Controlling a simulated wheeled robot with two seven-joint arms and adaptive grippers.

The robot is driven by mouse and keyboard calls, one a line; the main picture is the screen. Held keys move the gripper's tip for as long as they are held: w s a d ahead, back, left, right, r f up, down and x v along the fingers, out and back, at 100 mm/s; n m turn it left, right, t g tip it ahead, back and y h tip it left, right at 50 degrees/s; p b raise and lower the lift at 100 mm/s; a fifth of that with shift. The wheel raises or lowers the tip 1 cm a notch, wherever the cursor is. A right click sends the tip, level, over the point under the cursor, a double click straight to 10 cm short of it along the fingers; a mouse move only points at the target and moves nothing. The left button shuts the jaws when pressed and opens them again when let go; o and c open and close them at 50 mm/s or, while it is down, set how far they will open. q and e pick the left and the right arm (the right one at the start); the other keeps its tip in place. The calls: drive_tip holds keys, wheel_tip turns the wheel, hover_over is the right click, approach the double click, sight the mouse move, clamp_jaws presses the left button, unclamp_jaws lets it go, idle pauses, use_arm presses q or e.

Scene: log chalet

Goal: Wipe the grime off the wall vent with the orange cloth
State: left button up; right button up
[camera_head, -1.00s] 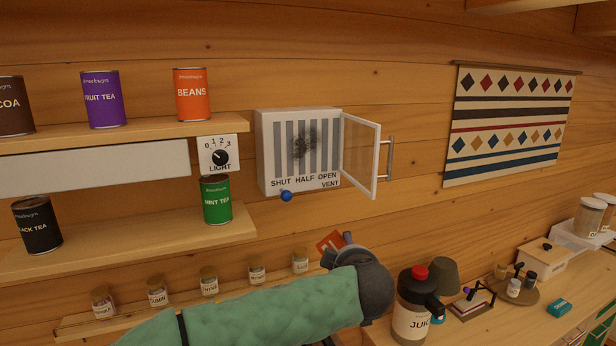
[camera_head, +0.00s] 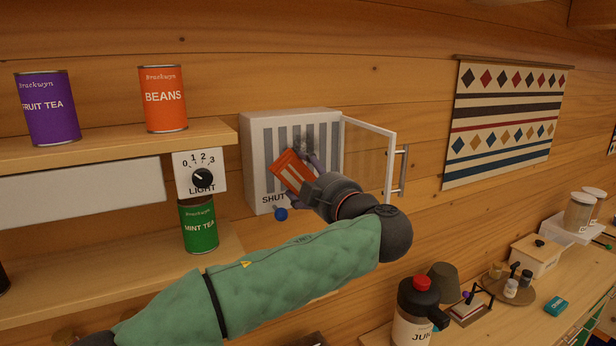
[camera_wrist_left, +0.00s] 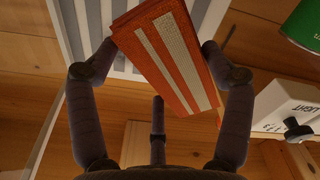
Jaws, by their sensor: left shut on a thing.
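The wall vent (camera_head: 257,135) is a white box with grey slats on the log wall. Its glass door (camera_head: 366,150) stands swung open to the right. A dark smudge of grime shows faintly on the slats, partly hidden behind my gripper. My left gripper (camera_head: 303,168) is shut on the orange cloth (camera_head: 287,172), a folded pad with pale stripes, in front of the lower middle slats. In the left wrist view the cloth (camera_wrist_left: 150,60) sits between both fingers with the vent slats (camera_wrist_left: 93,18) behind it. I cannot tell whether it touches the slats. My right gripper is out of view.
A blue vent knob (camera_head: 281,214) sits below the box at its left. The light dial (camera_head: 202,178) and shelves with cans, including a green mint tea can (camera_head: 198,225), are to the left. A juice jug (camera_head: 415,310) stands on the counter at lower right.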

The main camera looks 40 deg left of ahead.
use_arm(q)
drive_tip(key=p+x, duration=0.1)
drive_tip(key=x, duration=0.3)
drive_tip(key=shift+a, duration=0.1)
drive_tip(key=shift+a+p, duration=0.2)
drive_tip(key=shift+p, duration=0.35)
drive_tip(key=shift+w+a+f, duration=0.15)
drive_tip(key=shift+w+a, duration=0.1)
drive_tip(key=shift+a, duration=0.1)
drive_tip(key=shift+d, duration=0.1)
drive_tip(key=shift+b+x, duration=0.6)
drive_tip(key=shift+x, duration=0.5)
drive_tip(key=shift+w, duration=0.1)
